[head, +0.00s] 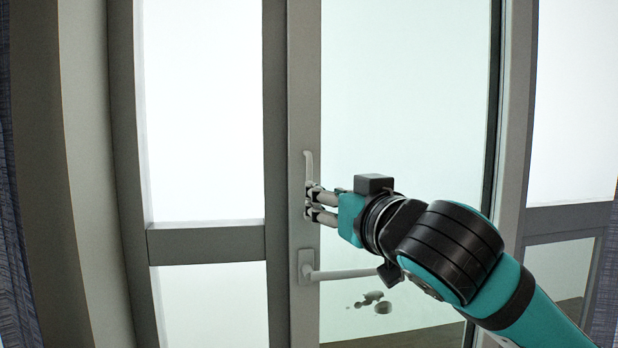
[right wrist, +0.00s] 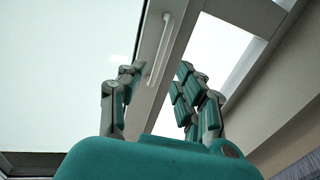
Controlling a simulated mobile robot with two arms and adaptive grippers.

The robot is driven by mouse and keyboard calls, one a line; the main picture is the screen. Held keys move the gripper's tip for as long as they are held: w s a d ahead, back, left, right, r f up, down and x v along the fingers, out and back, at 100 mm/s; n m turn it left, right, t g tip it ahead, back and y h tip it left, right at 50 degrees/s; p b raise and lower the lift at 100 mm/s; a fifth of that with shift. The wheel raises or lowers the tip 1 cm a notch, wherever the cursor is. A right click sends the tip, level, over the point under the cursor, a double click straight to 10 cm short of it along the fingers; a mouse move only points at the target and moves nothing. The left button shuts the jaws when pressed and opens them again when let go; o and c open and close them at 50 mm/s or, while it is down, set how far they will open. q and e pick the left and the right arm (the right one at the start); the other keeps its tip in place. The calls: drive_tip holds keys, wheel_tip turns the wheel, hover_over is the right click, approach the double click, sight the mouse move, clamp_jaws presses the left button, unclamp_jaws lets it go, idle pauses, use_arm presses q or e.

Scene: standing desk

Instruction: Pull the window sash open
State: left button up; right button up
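The window sash (head: 410,120) is a tall glass panel with a grey stile (head: 304,70) along its left side. I cannot tell whether it stands slightly ajar. A slim, pale upright pull handle (head: 308,162) is on the stile; it also shows in the right wrist view (right wrist: 164,48). Below it is a lever handle (head: 330,274), lying horizontal and pointing right. My right gripper (head: 312,202) is at the lower part of the upright handle. In the right wrist view its fingers (right wrist: 158,72) are spread, with the handle between them. Contact is unclear. My left gripper is out of view.
A fixed glazed panel (head: 205,110) with a grey crossbar (head: 205,243) is left of the sash. More framed glass (head: 577,100) is at the right. Blue-grey curtains (head: 15,270) hang at the edges. Small blurred shapes (head: 375,302) show low in the sash glass.

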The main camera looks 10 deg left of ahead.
sight(309, 217)
drive_tip(key=p+x, duration=0.2)
drive_tip(key=x, duration=0.6)
drive_tip(key=shift+w, duration=0.1)
clamp_jaws()
